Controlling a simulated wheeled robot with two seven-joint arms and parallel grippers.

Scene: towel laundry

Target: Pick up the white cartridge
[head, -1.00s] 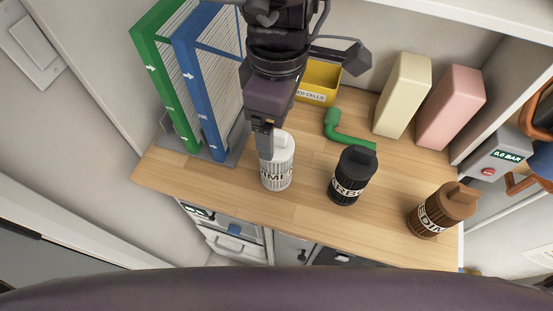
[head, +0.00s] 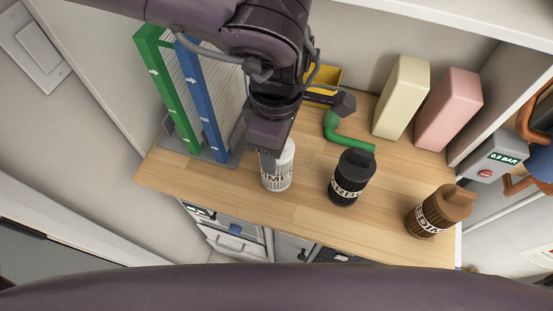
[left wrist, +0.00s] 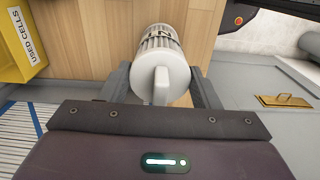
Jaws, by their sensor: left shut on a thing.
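The white cartridge (head: 277,172) stands upright on the wooden counter in the head view, its top partly hidden by my left gripper (head: 272,152). In the left wrist view the white cartridge (left wrist: 161,62) lies between the two fingers of my left gripper (left wrist: 161,84), with its grip tab pointing toward the palm. The left gripper is shut on it. I cannot tell whether its base still touches the counter. My right gripper is not in view.
A black cartridge (head: 351,177) and a brown cartridge (head: 439,211) stand to the right on the counter (head: 300,214). Behind are a green pipe (head: 345,138), a yellow bin (head: 325,82), cream (head: 401,97) and pink (head: 448,108) blocks. Green and blue binders (head: 203,100) stand left.

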